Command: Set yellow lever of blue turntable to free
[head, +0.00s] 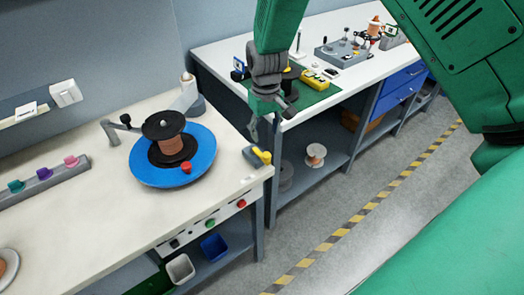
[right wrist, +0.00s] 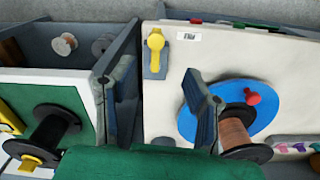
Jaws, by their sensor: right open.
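The blue turntable (head: 203,150) lies on the left white workbench and carries a copper wire spool (head: 172,146) with black flanges. A yellow lever (head: 262,154) on a small grey base (head: 252,158) sits near the bench's right corner, right of the turntable. In the right wrist view the yellow lever (right wrist: 155,48) stands ahead of the fingers, with its round knob toward the top; the blue turntable (right wrist: 188,122) is to its right. My right gripper (head: 271,120) is open and empty, above and beyond the lever, apart from it. My left gripper is out of view.
A red knob (head: 187,168) stands on the turntable rim. A grey crank arm (head: 112,130) is behind it. Buttons line the bench front (head: 210,223). A second bench (head: 225,52) with a green mat and devices stands beyond a narrow gap.

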